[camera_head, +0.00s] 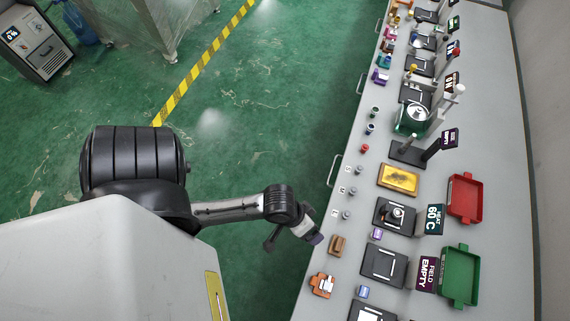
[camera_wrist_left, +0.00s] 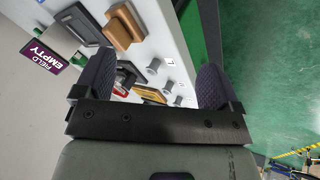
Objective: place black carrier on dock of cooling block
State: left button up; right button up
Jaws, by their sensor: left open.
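My left gripper (camera_head: 293,243) is open and empty beside the near part of the bench's left edge. In the left wrist view its two fingers (camera_wrist_left: 154,88) are wide apart with nothing between them. A dark piece with a pale top (camera_head: 396,213) sits on the black pad by the "HEAT 60 C" sign (camera_head: 434,218); I cannot tell if it is the black carrier. A black pad with white corner marks (camera_head: 384,264) is bare by the "FIELD EMPTY" sign (camera_head: 426,273). I cannot tell which station is the cooling block. My right gripper is not in view.
A brown block (camera_head: 337,245) and an orange carrier (camera_head: 322,285) stand near the bench edge. A yellow plate (camera_head: 398,179), red tray (camera_head: 465,198) and green tray (camera_head: 460,276) lie on the bench. Small grey knobs line the edge.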

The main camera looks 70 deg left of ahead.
pick_arm(q)
jog(key=s+a+r+m+g+y, duration=0.1)
jog(key=s+a+r+m+y, duration=0.1)
jog(key=s+m, duration=0.3)
jog(key=shift+s+a+r+m+y, duration=0.25)
jog(key=shift+s+a+m+y, duration=0.05)
jog(key=shift+a+y, duration=0.1)
dwell(1.5)
